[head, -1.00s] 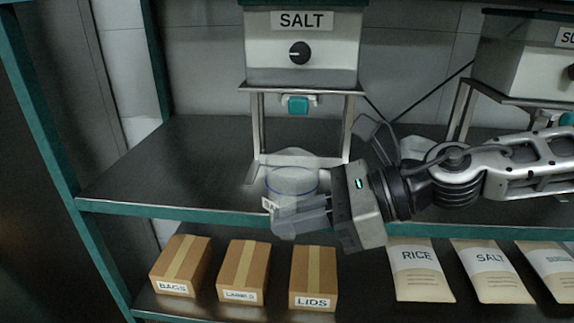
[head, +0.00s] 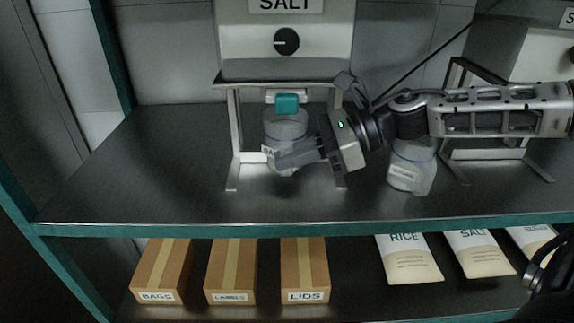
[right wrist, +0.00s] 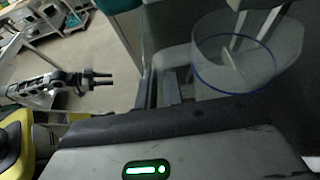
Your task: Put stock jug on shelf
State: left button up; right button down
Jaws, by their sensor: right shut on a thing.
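A clear jug (head: 285,128) with a blue line and a white label, partly hidden, is under the SALT dispenser (head: 287,42), between its stand legs. My right gripper (head: 298,155) is shut on this jug from the right and front. The jug's clear wall and blue line also show in the right wrist view (right wrist: 235,65). Whether its base touches the shelf (head: 150,185) is hard to tell. A second clear, labelled jug (head: 405,178) stands on the shelf to the right, partly behind my right arm. My left gripper (right wrist: 100,77) shows small in the right wrist view, its fingers apart and empty.
The teal nozzle (head: 287,103) hangs just above the held jug. Another dispenser stand (head: 497,154) is at the right. Boxes marked BAGS (head: 163,268), LABELS (head: 231,268) and LIDS (head: 304,268), and several bags, sit on the lower shelf. The upper shelf's left part is clear.

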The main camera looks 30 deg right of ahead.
notch_tip(320, 180, down, 3)
jog(key=shift+r+b, duration=0.1)
jog(key=shift+b, duration=0.5)
jog(key=shift+f, duration=0.3)
jog(key=c, duration=1.5)
grip_release()
jog(key=shift+r, duration=0.1)
pick_arm(q)
jog(key=shift+s+d+f+n, duration=0.15)
jog(key=shift+d+f+n, duration=0.1)
jog(key=shift+f+n, duration=0.05)
